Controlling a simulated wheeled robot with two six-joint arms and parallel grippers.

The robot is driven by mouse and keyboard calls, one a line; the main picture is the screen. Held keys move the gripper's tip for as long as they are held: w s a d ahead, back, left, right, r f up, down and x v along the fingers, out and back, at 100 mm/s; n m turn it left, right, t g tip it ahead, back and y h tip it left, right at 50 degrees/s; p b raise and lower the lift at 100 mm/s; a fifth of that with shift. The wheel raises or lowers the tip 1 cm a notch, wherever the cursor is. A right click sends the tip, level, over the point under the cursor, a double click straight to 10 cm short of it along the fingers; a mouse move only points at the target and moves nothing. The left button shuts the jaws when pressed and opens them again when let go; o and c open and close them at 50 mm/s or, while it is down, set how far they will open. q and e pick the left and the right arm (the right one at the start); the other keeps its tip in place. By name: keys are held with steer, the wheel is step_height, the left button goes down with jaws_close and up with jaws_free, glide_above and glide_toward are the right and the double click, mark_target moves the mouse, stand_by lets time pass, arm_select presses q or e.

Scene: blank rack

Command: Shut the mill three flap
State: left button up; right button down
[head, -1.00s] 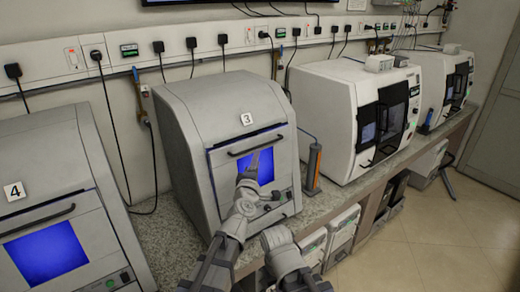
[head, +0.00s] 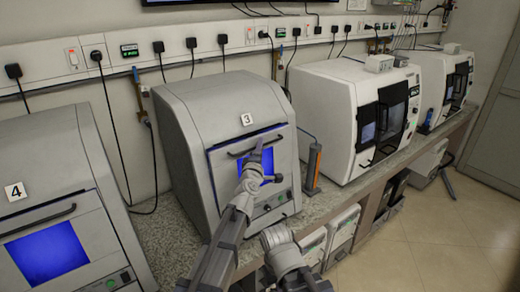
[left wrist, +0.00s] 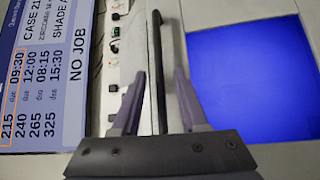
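Mill three (head: 205,125) is a grey cabinet with a "3" label. Its flap (head: 222,168) is a grey panel with a blue window and a dark bar handle (head: 240,152). Blue light shows along the flap's top edge, so it looks slightly ajar. My left gripper (head: 257,147) is in front of the flap at the handle's height. In the left wrist view the fingers of my left gripper (left wrist: 160,76) are apart, with the dark handle (left wrist: 155,50) between them, touching neither visibly. The blue window (left wrist: 250,75) is at the right there. My right gripper is not in view.
Mill four (head: 50,150) stands at the left with its handle and blue window. A grey-orange cylinder (head: 313,165) stands just right of mill three. White machines (head: 335,100) stand further right on the speckled bench (head: 165,232). Open floor (head: 430,240) lies at the lower right.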

arm_select(q)
jaws_close()
stand_by(1.3)
